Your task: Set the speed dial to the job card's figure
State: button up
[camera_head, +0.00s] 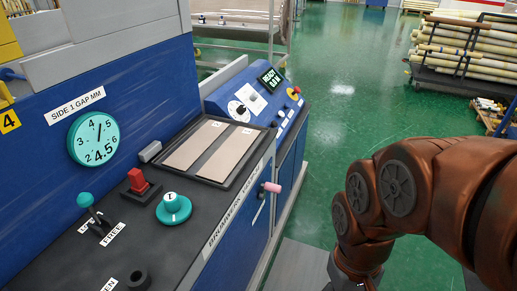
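A white round dial with a dark knob (239,108) sits on the sloped blue console (215,100) at the far end of the machine. It may be the speed dial; its markings are too small to read. A white card (254,103) beside it may be the job card, but its figures cannot be read. My copper-coloured arm comes in from the right and bends down over the green floor, apart from the console. Its end runs out at the bottom edge, and my gripper's fingers do not show.
Nearer on the black top are a teal knob (174,208), a red switch (138,181), a teal-balled lever (86,201) and a framed tray (181,178). A teal gauge (94,138) hangs on the blue wall. A pink-ended handle (270,187) sticks out sideways.

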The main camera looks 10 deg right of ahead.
aim_at(241, 110)
jog(key=z, duration=1.15)
jog(key=i, duration=1.9)
jog(key=u, duration=3.4)
jog(key=i, duration=0.55)
